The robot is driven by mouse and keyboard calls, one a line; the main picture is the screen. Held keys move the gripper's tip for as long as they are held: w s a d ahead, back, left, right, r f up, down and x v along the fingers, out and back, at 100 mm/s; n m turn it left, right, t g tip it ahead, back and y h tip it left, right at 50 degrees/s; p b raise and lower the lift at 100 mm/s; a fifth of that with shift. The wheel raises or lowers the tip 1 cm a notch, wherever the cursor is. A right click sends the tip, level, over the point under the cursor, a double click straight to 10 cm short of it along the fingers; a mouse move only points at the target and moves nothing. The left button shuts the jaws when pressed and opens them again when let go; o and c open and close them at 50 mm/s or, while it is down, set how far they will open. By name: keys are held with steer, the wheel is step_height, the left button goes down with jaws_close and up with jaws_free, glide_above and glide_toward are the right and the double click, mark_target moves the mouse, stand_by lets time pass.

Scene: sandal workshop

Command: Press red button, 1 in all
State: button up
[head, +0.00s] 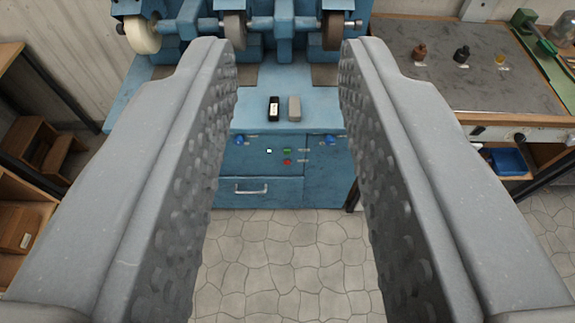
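The red button (287,162) is a small round spot on the front panel of a blue grinding machine (262,190). A green button (287,151) sits just above it, and a small white spot (269,151) is to the left. My gripper (287,62) is open and empty, with its two grey studded fingers wide apart. The red button shows in the gap between the fingers, well beyond them and not touched. Nothing hides it.
A black block (274,108) and a grey block (294,108) lie on the machine's top. Grinding wheels (235,30) stand at the back. A workbench (445,75) with small bottles is on the right, wooden shelves (25,210) on the left. The stone floor (285,265) before the machine is clear.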

steer(key=shift+c, duration=0.3)
jaws_close()
